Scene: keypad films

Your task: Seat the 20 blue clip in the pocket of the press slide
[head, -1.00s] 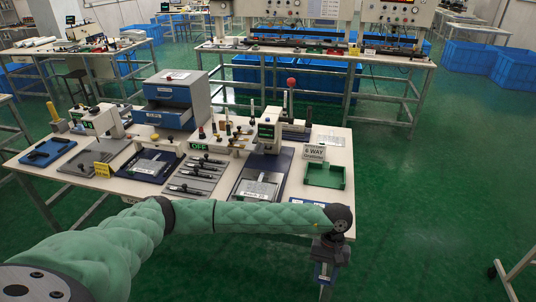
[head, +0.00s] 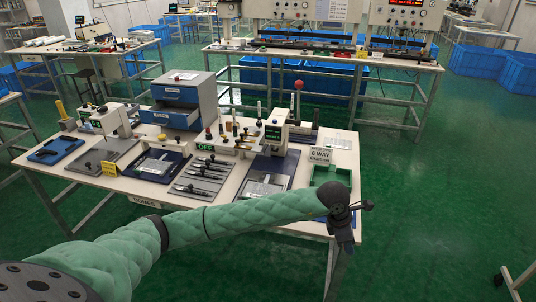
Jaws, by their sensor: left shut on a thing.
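My left gripper (head: 343,234) hangs at the end of my green sleeved left arm, by the front right corner of the table. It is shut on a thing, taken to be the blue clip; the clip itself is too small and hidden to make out. A white press (head: 272,136) stands at the table's right part, with a dark blue slide plate (head: 282,164) in front of it. Its pocket is too small to make out, and my forearm passes in front of the plate's near edge. The gripper is to the right of this plate and nearer to me. My right gripper is not in view.
The white table (head: 232,205) also holds a green tray (head: 330,171), a "6 WAY" sign (head: 321,156), a grey plate with black-handled tools (head: 200,178), a blue drawer box (head: 180,100) and another press (head: 115,118) at left.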

